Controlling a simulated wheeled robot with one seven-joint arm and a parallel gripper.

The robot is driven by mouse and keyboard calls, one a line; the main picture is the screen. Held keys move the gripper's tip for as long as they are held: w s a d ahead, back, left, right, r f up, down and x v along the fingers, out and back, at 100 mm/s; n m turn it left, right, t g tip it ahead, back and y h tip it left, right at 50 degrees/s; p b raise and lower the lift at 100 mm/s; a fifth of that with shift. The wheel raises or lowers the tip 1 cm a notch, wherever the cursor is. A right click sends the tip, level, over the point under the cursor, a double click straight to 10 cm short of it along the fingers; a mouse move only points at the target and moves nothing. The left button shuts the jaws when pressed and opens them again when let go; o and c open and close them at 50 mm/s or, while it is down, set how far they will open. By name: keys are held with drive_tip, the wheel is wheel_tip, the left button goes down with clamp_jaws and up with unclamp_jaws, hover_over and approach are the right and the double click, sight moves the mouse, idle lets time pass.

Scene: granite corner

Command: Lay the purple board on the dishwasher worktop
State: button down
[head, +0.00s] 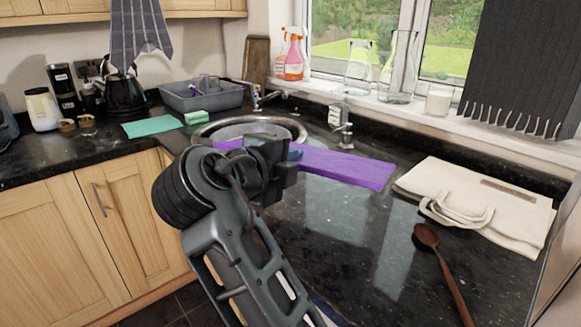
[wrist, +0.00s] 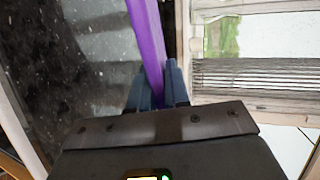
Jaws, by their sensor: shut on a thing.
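The purple board (head: 345,168) extends to the right from my gripper (head: 296,153), over the black granite worktop (head: 335,225) right of the sink. My gripper is shut on the board's near end; my arm hides part of it in the head view. In the wrist view the board (wrist: 147,40) runs up as a narrow strip from between the two blue-grey fingers (wrist: 157,88). I cannot tell whether the board touches the granite. The dishwasher itself is not visible, so I cannot tell which stretch of worktop is above it.
A cream cloth bag (head: 480,203) and a brown wooden spoon (head: 438,262) lie on the right of the worktop. The round sink (head: 290,124) and a soap dispenser (head: 340,125) are behind my gripper. Glossy granite between the board and spoon is clear. Glass vessels (head: 398,70) stand on the windowsill.

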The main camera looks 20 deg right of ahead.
drive_tip(key=shift+t+h, duration=0.4)
drive_tip(key=shift+h, duration=0.1)
drive_tip(key=shift+w+d+f+b, duration=0.15)
drive_tip(key=shift+d+f+b, duration=0.45)
drive_tip(key=shift+f+b, duration=1.25)
drive_tip(key=shift+w+d+f+b, duration=0.2)
drive_tip(key=shift+d+f+b, duration=0.4)
drive_tip(key=shift+f+b, duration=1.3)
drive_tip(key=shift+w+d+f+b, duration=0.15)
drive_tip(key=shift+d+f+b, duration=0.75)
drive_tip(key=shift+b, duration=1.55)
drive_tip(key=f+b, duration=0.1)
drive_tip(key=b, duration=0.1)
drive_tip(key=f+b, duration=0.1)
drive_tip(key=f, duration=0.1)
drive_tip(key=shift+a+f+b, duration=0.1)
drive_tip(key=shift+a+b, duration=0.2)
drive_tip(key=shift+b, duration=0.05)
drive_tip(key=c, duration=1)
unclamp_jaws()
drive_tip(key=shift+o, duration=0.3)
drive_tip(key=shift+f, duration=0.1)
drive_tip(key=shift+o, duration=1.3)
drive_tip(key=shift+a, duration=0.1)
